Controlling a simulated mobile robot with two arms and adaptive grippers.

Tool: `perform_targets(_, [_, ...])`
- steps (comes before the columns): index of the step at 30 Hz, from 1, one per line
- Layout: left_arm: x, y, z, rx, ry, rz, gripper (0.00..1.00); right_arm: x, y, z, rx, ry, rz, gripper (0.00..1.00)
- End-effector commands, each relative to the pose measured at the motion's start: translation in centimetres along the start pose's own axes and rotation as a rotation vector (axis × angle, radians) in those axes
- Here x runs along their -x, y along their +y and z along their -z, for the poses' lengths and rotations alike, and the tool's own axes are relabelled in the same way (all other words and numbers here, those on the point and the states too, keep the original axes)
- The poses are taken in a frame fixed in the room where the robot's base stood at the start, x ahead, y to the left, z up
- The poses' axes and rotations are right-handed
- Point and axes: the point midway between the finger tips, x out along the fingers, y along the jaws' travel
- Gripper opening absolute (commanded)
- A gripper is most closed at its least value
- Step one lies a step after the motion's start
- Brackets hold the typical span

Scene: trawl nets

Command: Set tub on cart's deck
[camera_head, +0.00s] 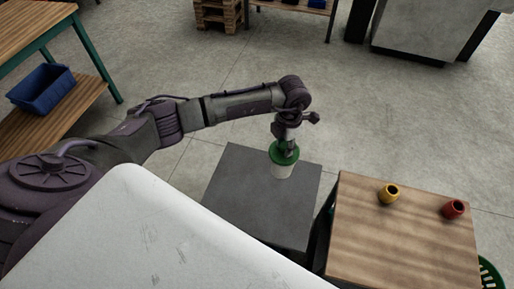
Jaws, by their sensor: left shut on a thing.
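The tub appears upright over the far right part of a dark grey flat surface (235,200), which looks like the cart's deck. I cannot tell whether the tub's base touches this surface. My right gripper is not in view.
A wooden-topped table (400,240) stands close on the right, with a yellow cup (388,194) and a red cup (453,209). A green basket (490,274) is beyond its right side. A shelf at far left holds a blue bin (41,89). Open floor lies behind.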

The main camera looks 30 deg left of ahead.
Motion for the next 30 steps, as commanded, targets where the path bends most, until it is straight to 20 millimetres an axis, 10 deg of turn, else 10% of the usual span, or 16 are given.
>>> perform_targets(12, [-4.9, 6.2, 4.9, -0.001, 0.0, -0.001, 0.0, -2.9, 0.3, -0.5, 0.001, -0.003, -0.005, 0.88])
perform_targets(30, [-9.0, 6.5, 5.2, -0.002, -0.002, 0.0, 0.0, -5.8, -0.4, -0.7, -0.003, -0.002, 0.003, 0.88])
